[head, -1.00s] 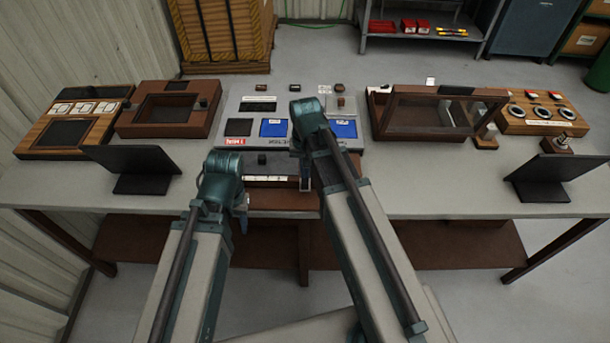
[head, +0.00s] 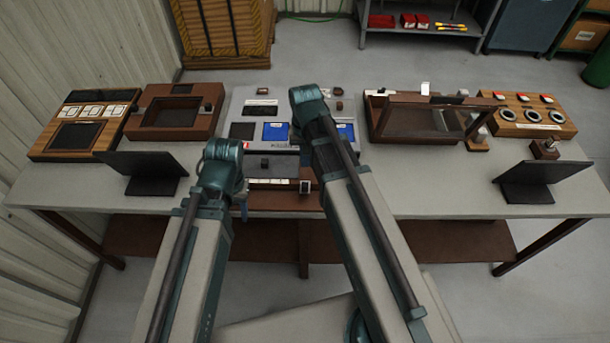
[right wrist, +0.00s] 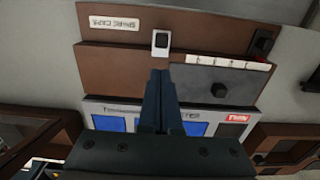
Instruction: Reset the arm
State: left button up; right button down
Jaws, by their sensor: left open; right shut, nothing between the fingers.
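My right arm (head: 345,180) reaches from the bottom of the head view toward the grey console. It hides its own jaws there. In the right wrist view my right gripper (right wrist: 160,74) is shut and empty, its fingers pointing at the brown spare-caps box (right wrist: 125,57). A small white and black piece (right wrist: 162,42) shows just beyond the fingertips; contact cannot be told. My left arm (head: 205,225) is on the left in the head view, with its wrist end bent down. Little of my left gripper (head: 243,207) shows; it is open, with nothing seen in it.
The grey console (head: 262,107) with blue trays is at mid-table (head: 430,196). Brown boxes (head: 172,118) stand left, a glass-fronted case (head: 420,122) and ring panel (head: 525,118) right. Dark slanted screens (head: 140,172), (head: 540,180) stand near the front edge.

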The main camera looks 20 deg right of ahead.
jog(key=s+a+n+h, duration=0.1)
jog(key=s+a+n, duration=0.6)
jog(key=s+a, duration=0.3)
jog(key=shift+s, duration=1.15)
jog(key=shift+d, duration=0.1)
